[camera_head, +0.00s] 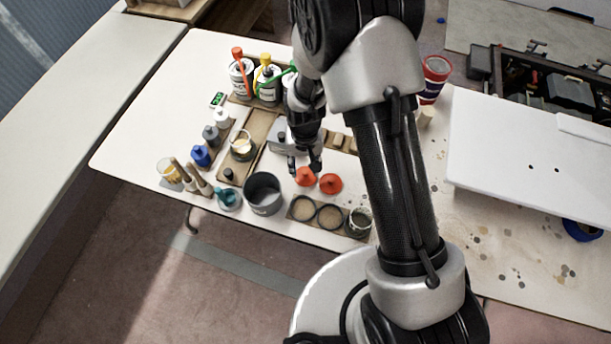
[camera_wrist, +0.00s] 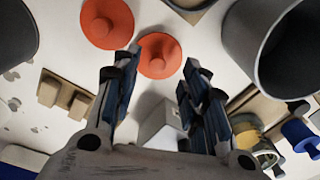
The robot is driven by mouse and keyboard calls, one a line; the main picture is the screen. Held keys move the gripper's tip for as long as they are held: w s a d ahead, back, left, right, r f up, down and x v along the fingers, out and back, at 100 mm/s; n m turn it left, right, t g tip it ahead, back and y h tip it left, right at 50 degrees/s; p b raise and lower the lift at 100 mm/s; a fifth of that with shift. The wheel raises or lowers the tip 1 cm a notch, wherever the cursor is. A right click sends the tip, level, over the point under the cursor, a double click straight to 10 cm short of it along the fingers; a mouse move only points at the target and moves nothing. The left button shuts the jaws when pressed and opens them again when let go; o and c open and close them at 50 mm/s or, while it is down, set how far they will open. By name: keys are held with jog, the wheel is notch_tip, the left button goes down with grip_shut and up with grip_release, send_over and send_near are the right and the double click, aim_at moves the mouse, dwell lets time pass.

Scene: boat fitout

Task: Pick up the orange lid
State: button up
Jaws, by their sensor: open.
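Two round orange lids with raised knobs lie side by side on the white table. The left orange lid (camera_head: 305,177) is the one nearer the grey cup, and it shows in the wrist view (camera_wrist: 158,57) just beyond my fingertips. The other orange lid (camera_head: 331,184) is to its right, and shows at the top left of the wrist view (camera_wrist: 106,20). My gripper (camera_head: 304,165) is open and points down close to the left lid. In the wrist view my gripper (camera_wrist: 161,72) has nothing between its fingers. Whether a finger touches the lid cannot be told.
A dark grey cup (camera_head: 263,194) stands left of the lids. A holder (camera_head: 298,212) with round containers is in front of them. Bottles, brushes and blue-capped jars (camera_head: 201,156) crowd the left side.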

aim_at(305, 171)
notch_tip(305, 171, down, 4)
jog(key=shift+w+d+b, duration=0.1)
jog(key=shift+w+b, duration=0.05)
jog(key=shift+b, duration=0.5)
jog(key=shift+r, duration=0.1)
jog(key=shift+c, duration=0.2)
jog(key=c, duration=0.9)
grip_shut()
